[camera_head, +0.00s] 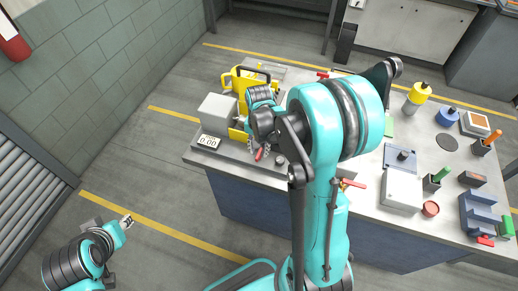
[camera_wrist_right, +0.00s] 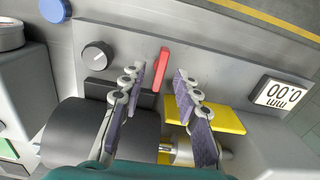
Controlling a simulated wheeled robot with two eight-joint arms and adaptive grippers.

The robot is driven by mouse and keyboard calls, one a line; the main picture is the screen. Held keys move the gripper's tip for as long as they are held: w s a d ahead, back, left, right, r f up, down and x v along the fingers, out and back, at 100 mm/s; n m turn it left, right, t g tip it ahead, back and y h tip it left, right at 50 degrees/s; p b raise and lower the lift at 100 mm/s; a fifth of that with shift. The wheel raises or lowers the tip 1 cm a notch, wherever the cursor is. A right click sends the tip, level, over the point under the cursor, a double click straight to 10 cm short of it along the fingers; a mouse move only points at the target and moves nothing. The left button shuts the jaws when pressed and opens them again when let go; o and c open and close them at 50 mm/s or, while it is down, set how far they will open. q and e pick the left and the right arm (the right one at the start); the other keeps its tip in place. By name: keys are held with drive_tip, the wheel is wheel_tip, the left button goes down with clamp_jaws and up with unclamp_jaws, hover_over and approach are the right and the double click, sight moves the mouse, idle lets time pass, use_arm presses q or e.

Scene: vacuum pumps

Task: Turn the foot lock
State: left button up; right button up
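A red lever (camera_wrist_right: 161,69), which looks like the foot lock, stands on the grey bench plate in the right wrist view. It also shows small in the head view (camera_head: 259,154), at the bench's front edge. My right gripper (camera_wrist_right: 158,78) is open, its two fingers on either side of the lever with gaps visible; no contact is seen. In the head view the right gripper (camera_head: 262,147) is partly hidden by my arm. My left gripper (camera_head: 127,222) is at the lower left, away from the bench, too small to read.
A yellow-framed pump (camera_head: 245,80) with a grey box (camera_head: 217,113) stands behind the lever. A display reading 0.00 (camera_head: 208,141) and a black knob (camera_wrist_right: 97,56) flank it. Another red handle (camera_head: 352,183) and several parts lie to the right.

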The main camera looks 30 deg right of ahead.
drive_tip(key=shift+r, duration=0.2)
drive_tip(key=shift+r+p, duration=2.15)
drive_tip(key=shift+r, duration=0.9)
drive_tip(key=shift+s+a, duration=0.1)
drive_tip(key=shift+a, duration=0.05)
drive_tip(key=s+a+n+t+b, duration=0.7)
drive_tip(key=s+a+n+b, duration=0.2)
drive_tip(key=b, duration=0.4)
drive_tip(key=shift+s+a+f+n, duration=0.35)
drive_tip(key=shift+s+a, duration=0.3)
drive_tip(key=shift+s, duration=0.3)
